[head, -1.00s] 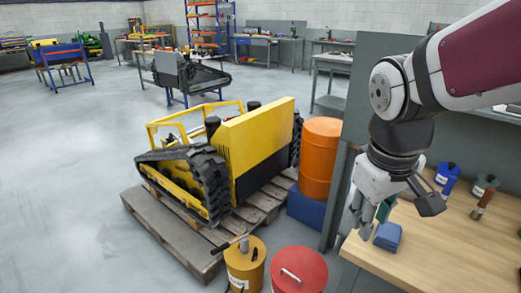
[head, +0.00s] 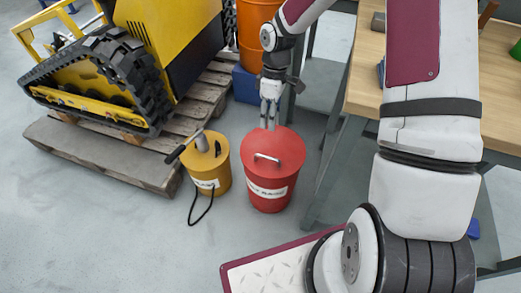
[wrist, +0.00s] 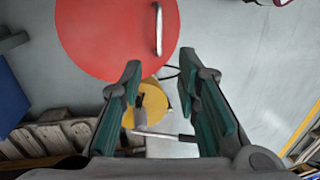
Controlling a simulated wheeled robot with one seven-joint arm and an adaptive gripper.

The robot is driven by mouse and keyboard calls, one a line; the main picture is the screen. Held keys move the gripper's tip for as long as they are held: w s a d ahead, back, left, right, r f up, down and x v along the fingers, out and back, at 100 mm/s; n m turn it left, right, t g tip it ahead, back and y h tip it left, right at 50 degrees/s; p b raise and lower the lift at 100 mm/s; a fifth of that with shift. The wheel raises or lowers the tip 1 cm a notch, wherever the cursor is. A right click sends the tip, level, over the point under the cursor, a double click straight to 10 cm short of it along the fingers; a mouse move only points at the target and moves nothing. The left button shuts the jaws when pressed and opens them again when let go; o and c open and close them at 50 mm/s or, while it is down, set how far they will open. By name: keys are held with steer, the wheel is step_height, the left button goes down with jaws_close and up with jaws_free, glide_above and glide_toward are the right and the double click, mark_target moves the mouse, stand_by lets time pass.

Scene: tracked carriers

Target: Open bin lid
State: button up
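The red bin (head: 268,200) stands upright on the floor with a white label on its front. Its round red lid (head: 285,145) is on, with a pale bar handle (head: 266,158) across the top. My gripper (head: 270,126) points down at the far edge of the lid, apart from the handle. In the wrist view the lid (wrist: 100,40) and handle (wrist: 158,28) lie ahead of the fingertips. The two green-padded fingers of my gripper (wrist: 160,68) are spread apart with nothing between them. Whether a fingertip touches the lid I cannot tell.
A yellow can (head: 208,157) with a lever and black hose stands close left of the bin. A wooden pallet (head: 105,155) carries a yellow tracked machine (head: 165,50). An orange drum (head: 252,35) stands behind. A workbench (head: 358,88) is at right. Floor in front left is clear.

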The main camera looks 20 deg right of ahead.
steer(key=f, duration=0.2)
steer(key=b, duration=0.5)
glide_above(266, 152)
steer(key=s+a, duration=0.1)
steer(key=s, duration=0.3)
steer(key=f, duration=1.2)
steer(key=shift+w+a+f, duration=0.2)
steer(key=shift+w+f, duration=0.05)
steer(key=shift+f, duration=0.05)
jaws_close()
